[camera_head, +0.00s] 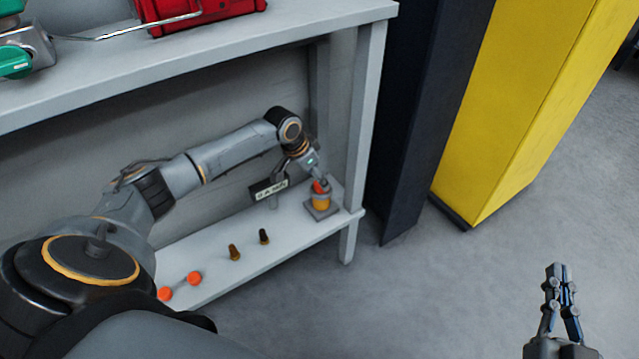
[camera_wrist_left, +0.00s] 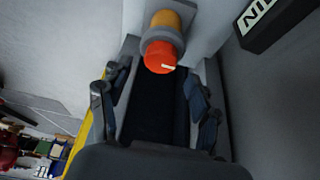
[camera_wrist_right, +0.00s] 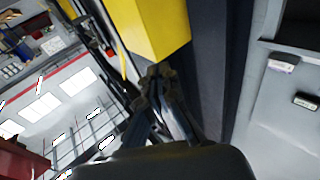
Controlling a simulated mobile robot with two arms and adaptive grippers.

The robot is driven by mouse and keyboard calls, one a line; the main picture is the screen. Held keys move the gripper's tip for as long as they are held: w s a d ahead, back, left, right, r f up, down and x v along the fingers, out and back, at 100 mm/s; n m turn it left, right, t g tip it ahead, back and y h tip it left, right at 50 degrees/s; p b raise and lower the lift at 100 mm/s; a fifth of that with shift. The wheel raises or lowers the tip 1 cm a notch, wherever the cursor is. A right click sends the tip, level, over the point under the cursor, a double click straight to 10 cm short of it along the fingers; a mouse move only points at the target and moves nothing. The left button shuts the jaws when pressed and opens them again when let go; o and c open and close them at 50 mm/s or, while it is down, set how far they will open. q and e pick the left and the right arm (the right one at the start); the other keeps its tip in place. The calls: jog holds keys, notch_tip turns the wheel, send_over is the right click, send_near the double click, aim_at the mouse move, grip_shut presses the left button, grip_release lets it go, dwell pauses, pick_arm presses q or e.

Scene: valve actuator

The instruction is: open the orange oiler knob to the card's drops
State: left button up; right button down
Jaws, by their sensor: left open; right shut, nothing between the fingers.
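The oiler (camera_head: 321,200) stands on the lower shelf at its right end, an amber body with an orange knob (camera_head: 320,187) on top. The knob (camera_wrist_left: 160,55) has a small pale mark in the left wrist view. My left gripper (camera_head: 320,180) is at the knob in the head view; in the left wrist view its open fingers (camera_wrist_left: 155,88) are on both sides, with the knob just beyond the tips. Contact cannot be told. The dark card (camera_head: 268,189) stands left of the oiler; its writing is too small to read. My right gripper (camera_head: 557,272) is shut and empty, over the floor.
Two dark brown pieces (camera_head: 234,253) and two orange round ends (camera_head: 194,278) are on the lower shelf. The upper shelf (camera_head: 190,58) is above my left arm, and a shelf leg (camera_head: 366,130) is right of the oiler. A yellow cabinet (camera_head: 530,90) stands farther right.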

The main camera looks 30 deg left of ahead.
pick_arm(q)
jog(key=b+x, duration=0.1)
jog(key=x, duration=0.2)
jog(key=shift+w+f, duration=0.1)
pick_arm(e)
jog(key=shift+s+a+r+t+y, duration=0.1)
jog(key=shift+s+r+t+y, duration=0.15)
jog(key=shift+r+t, duration=0.55)
jog(key=shift+s+a+r+t+y, duration=0.1)
jog(key=shift+s+r+t+y, duration=0.2)
jog(key=shift+r, duration=0.8)
jog(key=shift+s+r+t+y, duration=0.15)
jog(key=shift+s+r+t, duration=0.1)
jog(key=shift+r+t, duration=0.6)
jog(key=shift+r, duration=0.1)
pick_arm(q)
jog(key=c, duration=1.1)
